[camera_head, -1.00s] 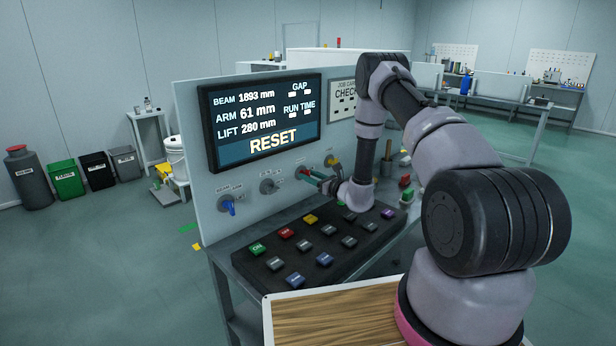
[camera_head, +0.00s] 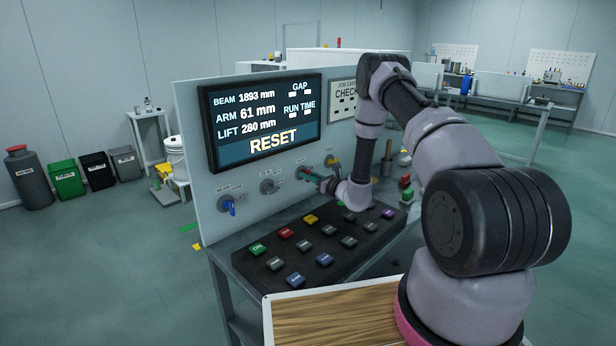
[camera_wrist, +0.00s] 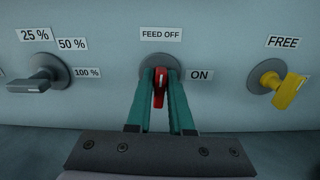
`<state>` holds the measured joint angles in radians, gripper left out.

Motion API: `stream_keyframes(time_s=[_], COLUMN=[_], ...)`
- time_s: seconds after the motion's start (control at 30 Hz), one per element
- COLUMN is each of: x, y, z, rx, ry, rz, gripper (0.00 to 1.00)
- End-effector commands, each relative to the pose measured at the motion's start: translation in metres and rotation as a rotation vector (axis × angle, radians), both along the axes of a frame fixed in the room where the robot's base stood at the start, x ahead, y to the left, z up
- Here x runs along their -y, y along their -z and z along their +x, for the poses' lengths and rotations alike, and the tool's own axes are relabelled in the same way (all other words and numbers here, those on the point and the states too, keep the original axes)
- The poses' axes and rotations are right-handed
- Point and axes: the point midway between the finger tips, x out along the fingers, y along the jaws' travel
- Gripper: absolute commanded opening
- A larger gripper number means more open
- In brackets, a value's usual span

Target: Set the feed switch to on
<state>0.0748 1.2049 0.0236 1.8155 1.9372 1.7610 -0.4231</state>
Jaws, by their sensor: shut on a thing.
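The feed switch (camera_wrist: 160,88) is a red knob on a round grey base on the upright panel. In the wrist view its handle stands about upright, in line with the "FEED OFF" label (camera_wrist: 161,34) above it. The "ON" label (camera_wrist: 200,75) is to its right. My gripper (camera_wrist: 161,82) has green fingers, one on each side of the red handle, and is shut on it. In the head view my gripper (camera_head: 318,178) reaches the panel below the screen, and the fingers hide most of the switch.
Below lies a sloped console (camera_head: 318,243) with several coloured buttons. A screen (camera_head: 265,120) is above.

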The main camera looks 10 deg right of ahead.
Motion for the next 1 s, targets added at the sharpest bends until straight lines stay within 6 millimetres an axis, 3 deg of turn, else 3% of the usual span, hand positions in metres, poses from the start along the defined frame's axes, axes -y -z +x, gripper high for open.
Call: stream_keyframes(time_s=[1.0], x=[0.0043], y=[0.0037], z=[0.0012], rx=[-0.502], ry=[0.001], rz=[0.748], gripper=[0.0])
